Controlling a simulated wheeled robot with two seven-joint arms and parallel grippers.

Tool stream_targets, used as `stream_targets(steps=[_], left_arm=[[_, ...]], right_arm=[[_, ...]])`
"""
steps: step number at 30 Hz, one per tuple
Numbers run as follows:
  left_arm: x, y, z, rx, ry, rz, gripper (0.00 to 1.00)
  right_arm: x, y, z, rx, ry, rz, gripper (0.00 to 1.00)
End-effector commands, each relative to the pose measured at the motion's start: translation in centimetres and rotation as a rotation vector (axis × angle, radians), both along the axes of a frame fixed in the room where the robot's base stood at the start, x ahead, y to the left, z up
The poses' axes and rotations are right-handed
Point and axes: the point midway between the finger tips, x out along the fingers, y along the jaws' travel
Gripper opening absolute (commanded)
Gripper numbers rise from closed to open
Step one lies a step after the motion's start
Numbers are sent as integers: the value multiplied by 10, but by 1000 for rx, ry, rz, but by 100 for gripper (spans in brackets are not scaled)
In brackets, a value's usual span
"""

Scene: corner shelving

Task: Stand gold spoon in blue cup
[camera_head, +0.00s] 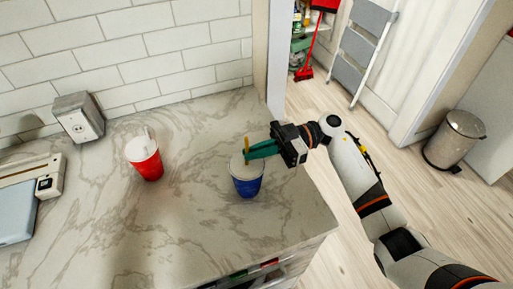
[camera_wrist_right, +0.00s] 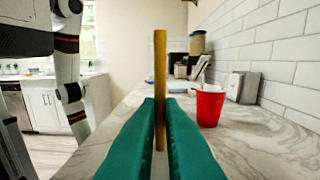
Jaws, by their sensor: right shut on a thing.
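The blue cup (camera_head: 247,188) stands upright on the marble counter near its right end. My right gripper (camera_head: 248,154) reaches in from the right, its green fingers over the cup's rim. It is shut on the gold spoon (camera_head: 246,143), whose handle stands upright above the fingers. In the right wrist view the spoon (camera_wrist_right: 160,75) rises straight between the two green fingers (camera_wrist_right: 162,108). The spoon's lower end is hidden by the fingers and cup, so I cannot tell how deep it sits. My left gripper is not in view.
A red cup (camera_head: 146,164) holding a pale utensil stands to the left on the counter (camera_head: 190,230). A metal box (camera_head: 79,117) stands against the tiled wall, and a white and blue appliance (camera_head: 22,200) at the far left. The counter between the cups is clear.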

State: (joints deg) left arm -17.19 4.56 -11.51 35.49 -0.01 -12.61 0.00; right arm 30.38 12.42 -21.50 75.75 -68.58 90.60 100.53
Motion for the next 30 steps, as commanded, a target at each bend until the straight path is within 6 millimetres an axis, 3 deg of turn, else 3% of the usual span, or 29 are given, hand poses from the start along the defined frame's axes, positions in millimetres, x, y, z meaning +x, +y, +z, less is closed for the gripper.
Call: stream_targets(steps=[10, 15, 25, 30], left_arm=[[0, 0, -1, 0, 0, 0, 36], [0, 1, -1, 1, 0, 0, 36], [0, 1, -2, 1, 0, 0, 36], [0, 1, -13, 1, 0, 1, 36]], right_arm=[[0, 0, -2, 0, 0, 0, 0], [0, 0, -2, 0, 0, 0, 32], [1, -2, -2, 0, 0, 0, 32], [8, -23, -5, -3, -1, -3, 32]])
